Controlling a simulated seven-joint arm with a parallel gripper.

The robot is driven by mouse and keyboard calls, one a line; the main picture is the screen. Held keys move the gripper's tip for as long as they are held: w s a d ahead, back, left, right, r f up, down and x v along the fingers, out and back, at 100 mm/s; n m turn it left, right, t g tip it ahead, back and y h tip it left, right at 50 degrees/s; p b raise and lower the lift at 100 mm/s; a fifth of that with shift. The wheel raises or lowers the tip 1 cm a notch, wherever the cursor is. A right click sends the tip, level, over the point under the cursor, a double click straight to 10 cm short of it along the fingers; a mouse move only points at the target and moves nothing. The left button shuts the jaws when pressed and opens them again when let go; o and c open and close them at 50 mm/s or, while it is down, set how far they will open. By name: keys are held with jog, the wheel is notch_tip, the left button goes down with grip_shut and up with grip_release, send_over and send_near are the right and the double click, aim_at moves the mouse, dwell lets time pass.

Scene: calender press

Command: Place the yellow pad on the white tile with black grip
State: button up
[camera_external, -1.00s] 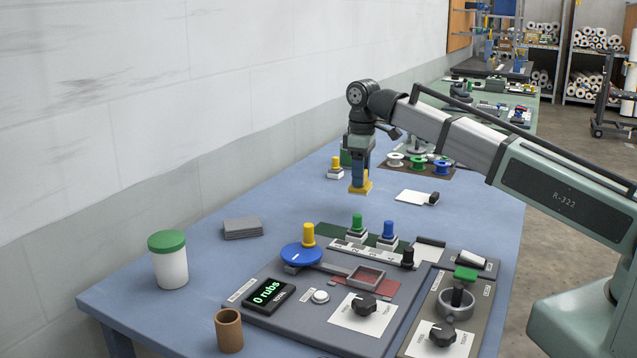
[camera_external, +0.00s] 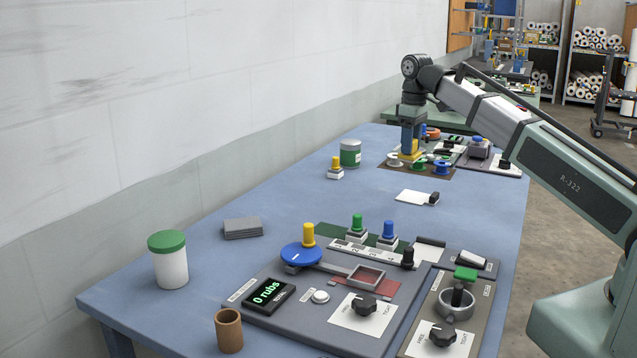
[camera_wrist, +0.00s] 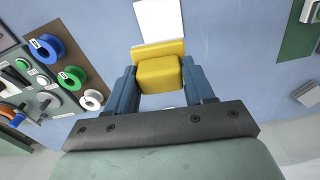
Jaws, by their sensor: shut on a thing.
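My gripper (camera_external: 410,148) is shut on the yellow pad (camera_wrist: 159,68) and holds it in the air. The pad is a yellow block with a wider flange along one side; it also shows in the external view (camera_external: 408,154). The white tile (camera_external: 411,196) lies flat on the blue table, with its black grip (camera_external: 433,198) at its right end. In the wrist view the white tile (camera_wrist: 160,20) shows beyond the pad, and white also shows below it, so the pad hides part of the tile. The black grip is not seen there.
A brown board (camera_external: 388,168) with white, green and blue spools lies just beyond the tile. A yellow-knobbed block (camera_external: 335,172) and a green can (camera_external: 350,155) stand to the left. The grey press panel (camera_external: 330,290) is nearer. Bare table surrounds the tile.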

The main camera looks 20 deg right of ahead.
jog(key=s+d, duration=0.2)
jog(key=s, duration=0.1)
jog(key=n, duration=0.1)
send_over(418, 198)
jog(key=shift+w+d+f, duration=0.1)
jog(key=shift+f, duration=5.15)
jog(key=o, duration=1)
jog(key=shift+f, duration=0.1)
notch_tip(418, 198, up, 12)
jog(key=shift+r, duration=0.15)
